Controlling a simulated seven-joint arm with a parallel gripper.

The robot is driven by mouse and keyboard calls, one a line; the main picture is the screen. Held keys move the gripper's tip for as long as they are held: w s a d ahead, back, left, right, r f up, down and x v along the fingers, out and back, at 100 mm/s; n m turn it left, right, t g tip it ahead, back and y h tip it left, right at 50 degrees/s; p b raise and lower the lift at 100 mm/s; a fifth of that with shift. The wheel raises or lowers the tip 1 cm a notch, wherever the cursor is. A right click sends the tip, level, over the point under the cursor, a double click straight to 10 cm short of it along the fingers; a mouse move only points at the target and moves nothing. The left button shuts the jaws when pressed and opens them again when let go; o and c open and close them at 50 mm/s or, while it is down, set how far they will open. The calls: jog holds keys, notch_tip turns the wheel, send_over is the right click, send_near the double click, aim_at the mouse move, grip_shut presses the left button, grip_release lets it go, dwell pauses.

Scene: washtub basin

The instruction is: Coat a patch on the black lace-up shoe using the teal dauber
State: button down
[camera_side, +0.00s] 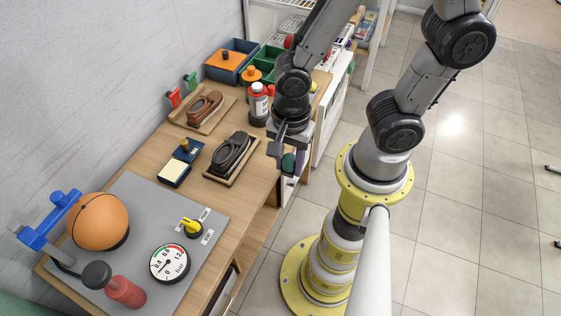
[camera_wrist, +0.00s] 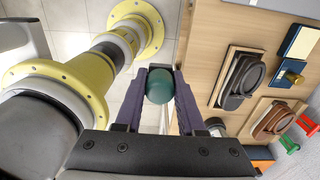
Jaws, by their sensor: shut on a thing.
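The black lace-up shoe (camera_side: 231,152) sits on a wooden tray (camera_side: 211,176) near the table's right edge. It also shows in the wrist view (camera_wrist: 243,78), right of my gripper. My gripper (camera_wrist: 160,74) is shut on the teal dauber (camera_wrist: 159,88), whose rounded dark-teal end shows between the fingers. In the side view, the dauber (camera_side: 289,162) is low in my gripper (camera_side: 284,156), to the right of the shoe and apart from it. The dauber's other end is hidden.
A brown shoe (camera_side: 205,106) lies on another tray behind. A navy box with a cream pad (camera_side: 174,171) and a brass-knobbed lid (camera_side: 186,149) are left of the black shoe. A spray can (camera_side: 259,103) stands behind my gripper. A gauge (camera_side: 169,263) and orange ball (camera_side: 99,221) occupy the front.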

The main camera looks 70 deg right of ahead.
jog(key=shift+r, duration=0.15)
jog(key=w+a+r, duration=0.3)
jog(key=w+a, duration=0.1)
jog(key=w, duration=0.5)
send_over(173, 170)
notch_tip(173, 170, down, 7)
jog(key=shift+f, duration=3)
jog(key=shift+f, duration=0.65)
